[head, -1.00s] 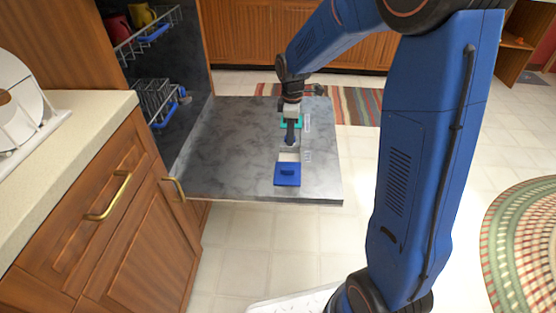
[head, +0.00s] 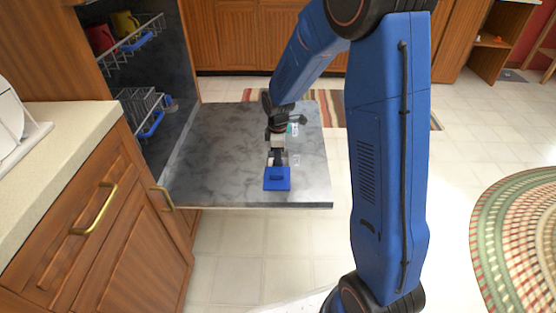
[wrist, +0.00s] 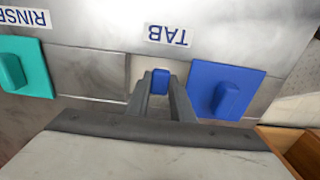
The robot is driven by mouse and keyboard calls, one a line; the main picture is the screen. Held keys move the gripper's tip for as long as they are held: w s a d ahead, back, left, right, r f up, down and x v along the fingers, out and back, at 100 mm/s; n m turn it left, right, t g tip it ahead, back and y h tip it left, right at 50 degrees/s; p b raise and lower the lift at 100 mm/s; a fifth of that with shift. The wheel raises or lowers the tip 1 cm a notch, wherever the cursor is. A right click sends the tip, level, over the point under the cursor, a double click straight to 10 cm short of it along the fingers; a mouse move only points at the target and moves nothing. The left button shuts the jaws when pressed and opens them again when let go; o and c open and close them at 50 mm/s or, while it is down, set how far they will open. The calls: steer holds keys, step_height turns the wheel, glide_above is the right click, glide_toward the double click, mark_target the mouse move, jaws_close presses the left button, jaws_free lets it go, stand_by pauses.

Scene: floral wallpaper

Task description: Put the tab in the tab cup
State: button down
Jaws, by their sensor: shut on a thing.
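My gripper (wrist: 160,98) is shut on a small blue tab (wrist: 160,80) held between its fingertips. The tab cup (wrist: 138,72) is a pale recess beside the TAB label (wrist: 166,36). The tab overlaps this recess in the wrist view; whether it touches the bottom I cannot tell. The blue lid (wrist: 228,88) lies flat just right of the fingers, clear of the recess. In the head view my gripper (head: 278,158) is low over the door just behind the blue lid (head: 277,180); the tab is hidden there.
The open dishwasher door (head: 220,165) lies flat, mostly bare. A teal lid (wrist: 25,67) beside the RINSE label is left in the wrist view. Racks with mugs (head: 125,24) stand at left. A counter (head: 60,150) is at front left; open floor lies right.

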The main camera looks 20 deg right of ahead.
steer(key=shift+f, duration=0.1)
steer(key=c, duration=1.8)
jaws_free()
step_height(320, 180, up, 12)
steer(key=shift+r, duration=0.2)
steer(key=s+d+r+m+t, duration=0.1)
steer(key=s+r+m, duration=0.3)
steer(key=s, duration=0.7)
steer(key=s+d+r+m+t, duration=0.2)
steer(key=s+d+r+m, duration=0.1)
steer(key=s, duration=0.8)
steer(key=s+d+r+m+t, duration=0.1)
steer(key=s+d+r+m, duration=0.2)
steer(key=s, duration=0.8)
steer(key=shift+s+r+m+t, duration=0.15)
steer(key=shift+r+m, duration=0.35)
steer(key=shift+m, duration=0.6)
steer(key=shift+s+r+m+t, duration=0.1)
steer(key=shift+r+m+t, duration=0.25)
steer(key=shift+m, duration=0.75)
steer(key=shift+r, duration=0.1)
